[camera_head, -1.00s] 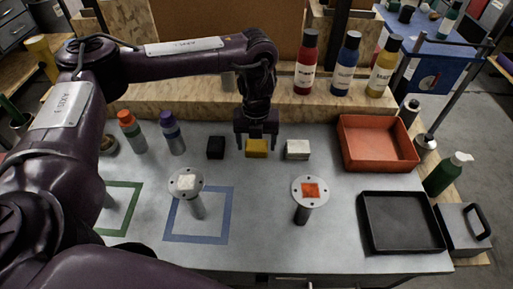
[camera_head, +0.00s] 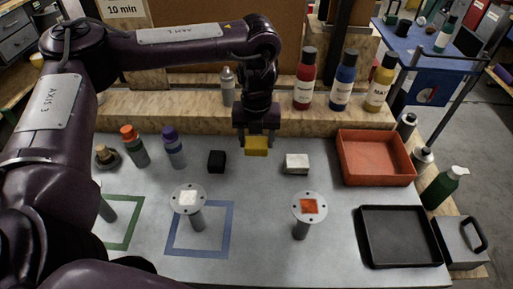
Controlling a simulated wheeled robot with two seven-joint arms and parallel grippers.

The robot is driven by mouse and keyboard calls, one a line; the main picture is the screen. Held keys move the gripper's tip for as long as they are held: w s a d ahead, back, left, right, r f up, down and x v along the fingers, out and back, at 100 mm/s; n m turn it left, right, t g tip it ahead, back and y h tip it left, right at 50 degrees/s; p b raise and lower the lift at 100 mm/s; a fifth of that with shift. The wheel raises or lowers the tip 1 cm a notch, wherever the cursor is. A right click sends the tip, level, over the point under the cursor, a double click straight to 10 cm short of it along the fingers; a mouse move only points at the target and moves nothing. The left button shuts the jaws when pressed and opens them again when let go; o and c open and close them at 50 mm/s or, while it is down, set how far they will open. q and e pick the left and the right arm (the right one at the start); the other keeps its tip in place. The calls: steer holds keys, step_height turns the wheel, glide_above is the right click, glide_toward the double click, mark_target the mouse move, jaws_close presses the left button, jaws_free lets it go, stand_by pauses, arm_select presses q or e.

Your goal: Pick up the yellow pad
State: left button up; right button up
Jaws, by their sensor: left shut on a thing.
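The yellow pad (camera_head: 256,146) is a small yellow block between the fingers of my left gripper (camera_head: 257,140). The gripper points down and is shut on the pad. The pad appears raised a little above the grey table top (camera_head: 270,190). A black pad (camera_head: 217,161) lies on the table to its left and a white pad (camera_head: 297,163) to its right. My right gripper is not in view.
Two round-topped stands, one with a white square (camera_head: 188,197) and one with an orange square (camera_head: 309,206), are nearer me. A red bin (camera_head: 377,181) and black tray (camera_head: 362,240) are at right. Bottles with orange (camera_head: 134,148) and purple (camera_head: 174,148) caps stand at left.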

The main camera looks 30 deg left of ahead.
mark_target(256, 142)
arm_select(q)
step_height(256, 142, up, 13)
steer(key=p, duration=0.2)
